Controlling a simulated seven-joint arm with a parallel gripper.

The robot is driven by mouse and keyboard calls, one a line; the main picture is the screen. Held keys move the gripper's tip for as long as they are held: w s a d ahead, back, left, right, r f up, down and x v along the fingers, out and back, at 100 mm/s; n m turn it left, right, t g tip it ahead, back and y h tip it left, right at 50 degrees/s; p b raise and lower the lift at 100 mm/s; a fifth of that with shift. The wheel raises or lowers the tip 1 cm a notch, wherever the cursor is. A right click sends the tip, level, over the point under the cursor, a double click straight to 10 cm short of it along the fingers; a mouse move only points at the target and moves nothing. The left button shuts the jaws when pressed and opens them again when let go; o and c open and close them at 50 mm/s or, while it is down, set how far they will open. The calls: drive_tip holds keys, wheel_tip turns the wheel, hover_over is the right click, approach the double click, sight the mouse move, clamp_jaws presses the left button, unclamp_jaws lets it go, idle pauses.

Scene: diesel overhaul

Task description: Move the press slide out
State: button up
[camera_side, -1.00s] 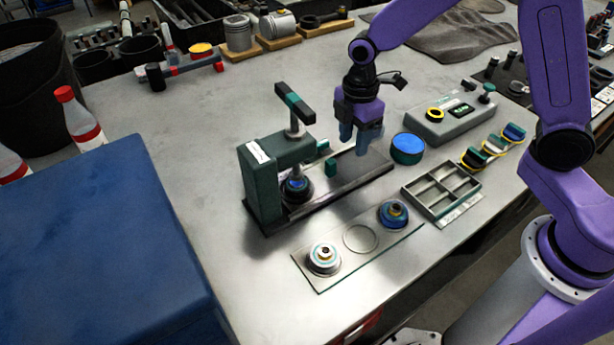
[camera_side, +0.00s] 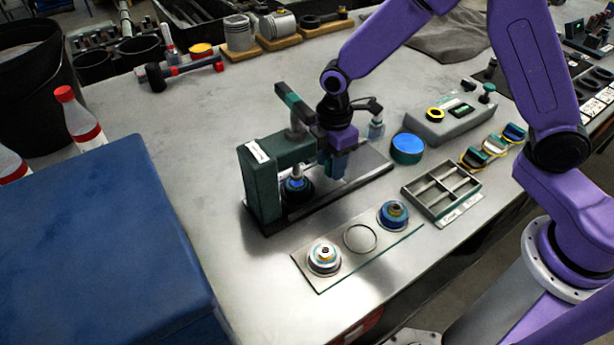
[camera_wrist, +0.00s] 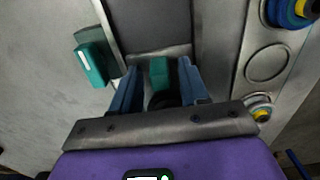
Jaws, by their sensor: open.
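The dark green press (camera_side: 262,185) stands on a long dark base with a rail (camera_side: 368,174) stretching right. A blue-centred round part (camera_side: 297,187) sits low under its ram. My gripper (camera_side: 331,172) is low over the rail, just right of the press. In the wrist view my gripper (camera_wrist: 159,88) is open, with a finger on each side of a small green upright tab (camera_wrist: 159,72), apparently the slide's handle. I cannot tell if the fingers touch it. The gripper hides the tab in the side view. Another green block (camera_wrist: 92,62) sits beside the rail.
A plate (camera_side: 312,272) with two round parts and an empty ring lies in front of the press. A blue-topped round container (camera_side: 407,148), a divided tray (camera_side: 442,190) and a control box (camera_side: 447,122) stand to the right. A blue case (camera_side: 100,240) fills the left foreground.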

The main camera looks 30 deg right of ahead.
clamp_jaws()
drive_tip(key=shift+d, duration=2.25)
drive_tip(key=shift+d, duration=2.35)
drive_tip(key=shift+w+d, duration=0.1)
drive_tip(key=shift+d, duration=1.65)
unclamp_jaws()
